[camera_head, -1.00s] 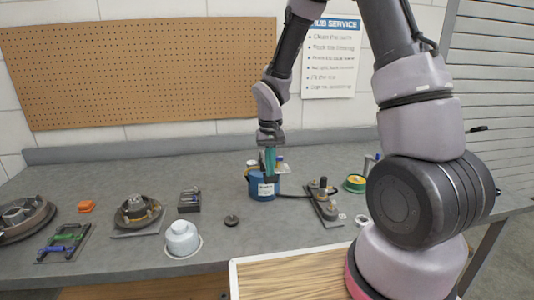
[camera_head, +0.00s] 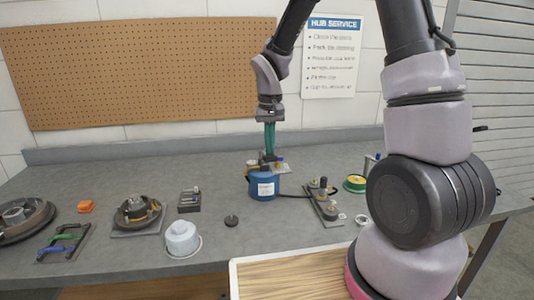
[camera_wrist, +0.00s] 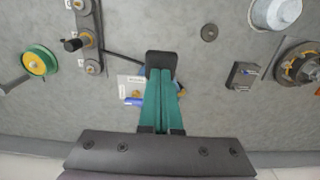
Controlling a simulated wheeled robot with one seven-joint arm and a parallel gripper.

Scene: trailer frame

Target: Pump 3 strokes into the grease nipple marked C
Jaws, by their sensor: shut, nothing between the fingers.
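A blue grease canister (camera_head: 263,187) with a white label stands mid-bench. A dark pump pad (camera_head: 269,158) sits above its top; in the wrist view the dark pad (camera_wrist: 161,60) lies just past my fingertips. My gripper (camera_head: 270,151) has teal fingers pointing down, shut and empty, directly above the pad. I cannot tell whether they touch it. In the wrist view, my gripper (camera_wrist: 161,80) hides most of the canister. A dark hose (camera_head: 292,196) runs from the canister to a plate with fittings (camera_head: 326,205). The fittings also show in the wrist view (camera_wrist: 87,40); their letters are unreadable.
A green and yellow spool (camera_head: 355,183) sits right of the plate. A small black puck (camera_head: 231,221), a white domed part (camera_head: 182,238), a grey box (camera_head: 190,200) and a hub (camera_head: 138,212) lie to the left. A wood-topped surface (camera_head: 300,272) is in front.

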